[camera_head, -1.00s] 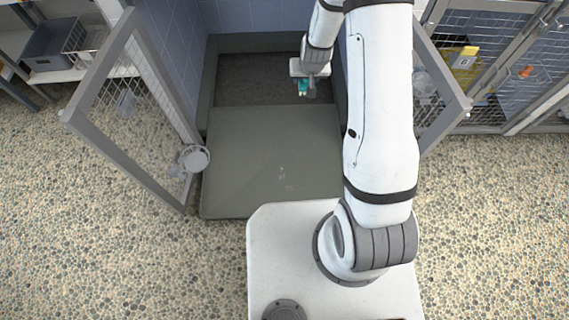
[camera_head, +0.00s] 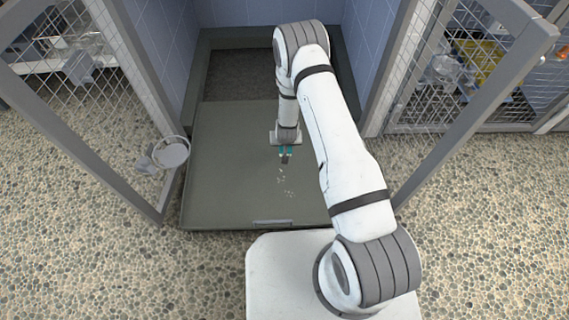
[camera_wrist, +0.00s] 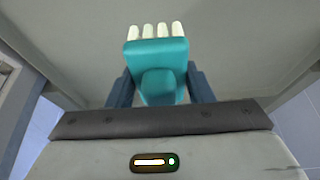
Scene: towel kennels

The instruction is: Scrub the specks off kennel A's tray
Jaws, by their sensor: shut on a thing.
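My gripper (camera_head: 285,152) is shut on a teal scrub brush (camera_wrist: 157,62) with pale bristles, seen close up in the wrist view. In the head view the gripper hangs over the middle of the grey-green tray (camera_head: 223,170), which sticks out of the open kennel. Pale specks (camera_head: 288,193) lie on the tray just in front of the brush. Whether the bristles touch the tray cannot be told. The wrist view shows a plain grey surface beyond the brush.
Open mesh doors stand at the left (camera_head: 95,110) and right (camera_head: 470,105) of the kennel. A round bowl (camera_head: 172,152) hangs on the left door. The pebbled floor (camera_head: 80,240) is clear. The kennel's dark rear floor (camera_head: 243,75) is empty.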

